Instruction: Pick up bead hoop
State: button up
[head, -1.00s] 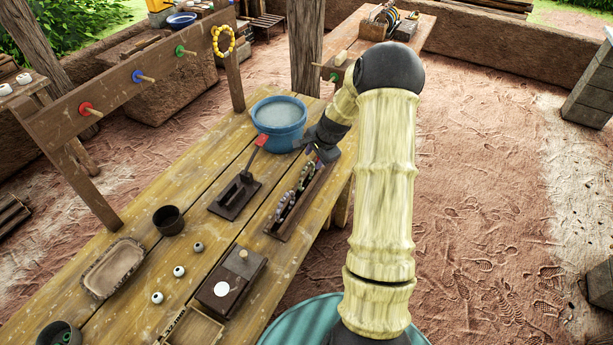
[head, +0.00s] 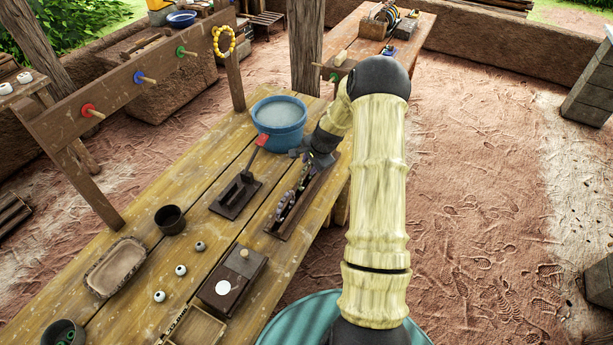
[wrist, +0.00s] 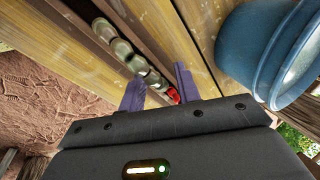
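A dark wooden rack (head: 277,230) on the near table holds a row of bead hoops (head: 291,199), standing close together and seen nearly edge-on. In the wrist view, greenish glassy beads (wrist: 121,48) run along the rack's slot, with red beads (wrist: 173,95) at the end nearest my gripper. My gripper (head: 306,160) is over the far end of the rack. In the wrist view, the purple fingers of my gripper (wrist: 160,88) are apart, one on each side of the row's end. I cannot tell whether they touch a hoop. A yellow bead hoop (head: 216,42) hangs on a peg of the rail.
A blue bucket (head: 280,120) stands close beside my gripper. A dark stand with a red-tipped lever (head: 236,193) is left of the rack. A lidded box (head: 232,280), cup (head: 169,219), tray (head: 113,266) and loose beads (head: 181,270) lie nearer.

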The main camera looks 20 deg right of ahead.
grip_shut()
notch_tip(320, 180, up, 10)
jog(key=shift+r+b, duration=0.1)
jog(key=shift+b, duration=0.7)
